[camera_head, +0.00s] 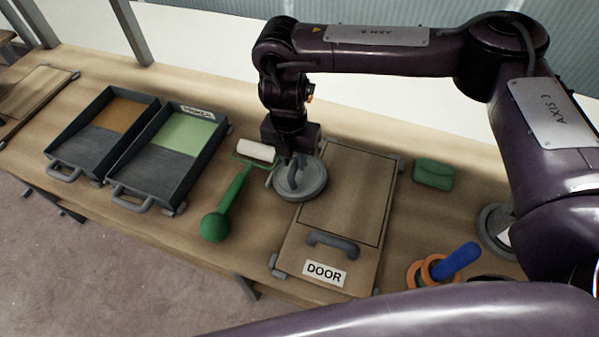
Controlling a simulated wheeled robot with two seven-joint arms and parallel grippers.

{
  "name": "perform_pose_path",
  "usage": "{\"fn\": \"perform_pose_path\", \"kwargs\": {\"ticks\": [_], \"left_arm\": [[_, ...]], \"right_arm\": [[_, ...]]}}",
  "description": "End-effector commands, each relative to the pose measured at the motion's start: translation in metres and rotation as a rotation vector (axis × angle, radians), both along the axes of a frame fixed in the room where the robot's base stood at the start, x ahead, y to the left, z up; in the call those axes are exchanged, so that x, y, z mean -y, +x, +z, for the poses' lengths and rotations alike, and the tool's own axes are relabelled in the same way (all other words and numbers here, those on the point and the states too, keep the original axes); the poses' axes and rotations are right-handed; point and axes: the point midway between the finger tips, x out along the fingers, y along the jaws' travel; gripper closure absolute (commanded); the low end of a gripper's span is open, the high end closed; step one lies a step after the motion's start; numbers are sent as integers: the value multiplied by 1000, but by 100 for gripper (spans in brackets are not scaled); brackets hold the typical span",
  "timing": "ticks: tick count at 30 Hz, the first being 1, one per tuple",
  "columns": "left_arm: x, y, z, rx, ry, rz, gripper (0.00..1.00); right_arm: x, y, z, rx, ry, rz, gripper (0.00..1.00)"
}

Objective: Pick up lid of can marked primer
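My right gripper (291,163) points down at a round grey lid (314,186) with a raised handle, in the middle of the bench. Its fingertips are at the handle, but the dark fingers blend with it and I cannot tell if they grip it. The lid overlaps the left edge of the door panel; I cannot tell if it rests or hangs just above. No primer marking is readable on it. A grey can-like round thing (489,219) stands at the right, partly hidden by my arm. My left gripper is not in view.
A panel labelled DOOR (340,205) lies beside the lid. A green-handled roller (228,200) is to its left. Two grey trays, one with orange (88,150) and one with green (150,168), stand further left. A green block (433,174) and a blue-handled tool (456,261) lie right.

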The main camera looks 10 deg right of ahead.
Motion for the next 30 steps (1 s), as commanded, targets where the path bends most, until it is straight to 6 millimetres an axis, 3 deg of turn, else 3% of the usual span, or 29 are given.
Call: {"fn": "perform_pose_path", "kwargs": {"ticks": [4, 9, 16, 22, 30], "left_arm": [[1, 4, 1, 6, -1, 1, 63], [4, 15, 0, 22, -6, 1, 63], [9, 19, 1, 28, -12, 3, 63], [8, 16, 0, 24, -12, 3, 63], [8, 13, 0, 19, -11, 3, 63]], "right_arm": [[1, 2, -25, -5, 1, -2, 76], [2, 2, -40, -2, 1, -1, 76], [2, 3, -41, 0, 0, 0, 76], [2, 2, -40, 0, 0, 0, 100], [2, 2, -40, 0, 0, 0, 100]]}}
